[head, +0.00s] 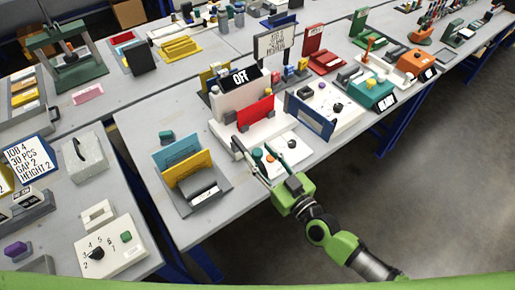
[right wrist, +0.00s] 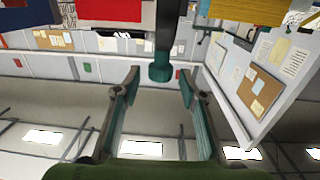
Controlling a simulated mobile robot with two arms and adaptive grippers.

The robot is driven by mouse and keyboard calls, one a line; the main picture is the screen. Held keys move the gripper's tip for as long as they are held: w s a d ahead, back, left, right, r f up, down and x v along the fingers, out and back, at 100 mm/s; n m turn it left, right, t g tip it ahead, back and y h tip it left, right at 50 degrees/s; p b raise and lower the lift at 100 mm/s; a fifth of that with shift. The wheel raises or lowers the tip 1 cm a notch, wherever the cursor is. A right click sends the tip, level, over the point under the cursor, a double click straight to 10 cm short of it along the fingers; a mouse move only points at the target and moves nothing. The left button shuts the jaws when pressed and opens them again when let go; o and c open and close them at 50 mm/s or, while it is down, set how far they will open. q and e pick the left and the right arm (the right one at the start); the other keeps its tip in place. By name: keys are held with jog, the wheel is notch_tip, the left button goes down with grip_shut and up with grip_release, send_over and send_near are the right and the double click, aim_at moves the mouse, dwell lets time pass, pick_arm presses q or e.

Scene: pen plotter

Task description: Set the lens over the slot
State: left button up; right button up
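I cannot tell for sure which part is the lens or the slot. My right gripper (head: 262,167) is at the front left of the white machine (head: 300,150) with the "OFF" display (head: 240,77) and a red panel (head: 256,113). In the right wrist view, the gripper (right wrist: 158,88) is open. A dark teal post with a round knob (right wrist: 160,73) shows between its fingertips, with a gap on both sides. A teal knob (head: 257,154) shows beside the fingers in the head view. My left gripper is not in view.
A grey stand with blue and yellow plates (head: 190,163) is close left of the gripper. A blue upright panel (head: 309,116) stands to the right. A dark knob (head: 292,143) is on the machine's base. The floor (head: 440,180) in front is clear.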

jog(key=shift+x, duration=0.95)
grip_shut()
